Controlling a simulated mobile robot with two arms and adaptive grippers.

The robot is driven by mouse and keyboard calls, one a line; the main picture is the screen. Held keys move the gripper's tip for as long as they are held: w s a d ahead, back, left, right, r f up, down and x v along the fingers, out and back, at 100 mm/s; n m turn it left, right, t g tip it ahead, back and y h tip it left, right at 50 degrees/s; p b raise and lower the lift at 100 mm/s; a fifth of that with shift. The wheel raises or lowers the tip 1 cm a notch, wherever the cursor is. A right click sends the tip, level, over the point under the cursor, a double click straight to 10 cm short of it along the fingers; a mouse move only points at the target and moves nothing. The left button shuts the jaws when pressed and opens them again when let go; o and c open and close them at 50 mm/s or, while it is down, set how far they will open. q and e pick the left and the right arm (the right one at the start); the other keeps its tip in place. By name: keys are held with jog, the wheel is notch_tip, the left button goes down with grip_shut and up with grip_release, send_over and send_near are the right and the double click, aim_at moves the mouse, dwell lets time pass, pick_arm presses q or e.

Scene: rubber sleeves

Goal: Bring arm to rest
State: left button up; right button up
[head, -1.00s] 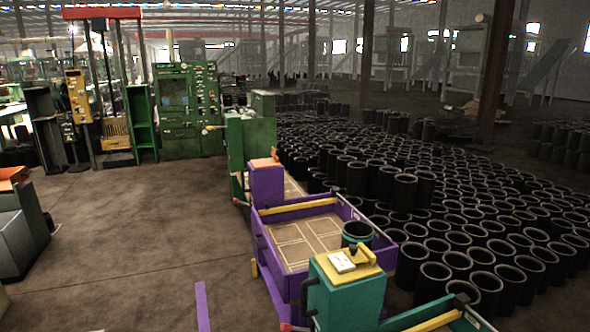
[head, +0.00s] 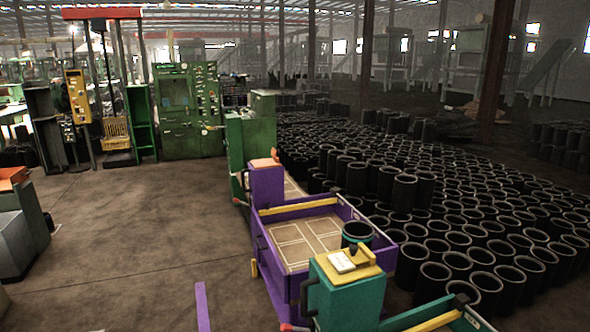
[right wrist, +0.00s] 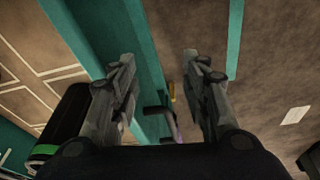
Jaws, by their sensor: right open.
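My right gripper (right wrist: 158,85) shows in the right wrist view with its two fingers apart and nothing between them. Beyond the fingers are a teal surface and brown floor. A black sleeve with a green band (right wrist: 65,125) is at the left of that view, beside the left finger and not held. In the head view neither gripper is visible. A sleeve with a green rim (head: 357,233) stands upright at the right corner of the purple-walled tray (head: 345,205).
A teal cabinet (head: 350,300) with a yellow top stands at the front. Many black sleeves (head: 430,195) cover the floor to the right. Green machines (head: 187,110) stand at the back. The brown floor (head: 130,240) at the left is mostly clear.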

jog(key=s+f, duration=0.3)
jog(key=f, duration=0.5)
jog(key=s+f, duration=0.3)
jog(key=f, duration=0.4)
jog(key=s+d+f+g, duration=0.1)
jog(key=s+d+f, duration=0.2)
jog(key=s+f, duration=0.8)
jog(key=s, duration=0.2)
jog(key=shift+s+d+g, duration=0.2)
jog(key=shift+s+g, duration=0.1)
jog(key=shift+g, duration=0.1)
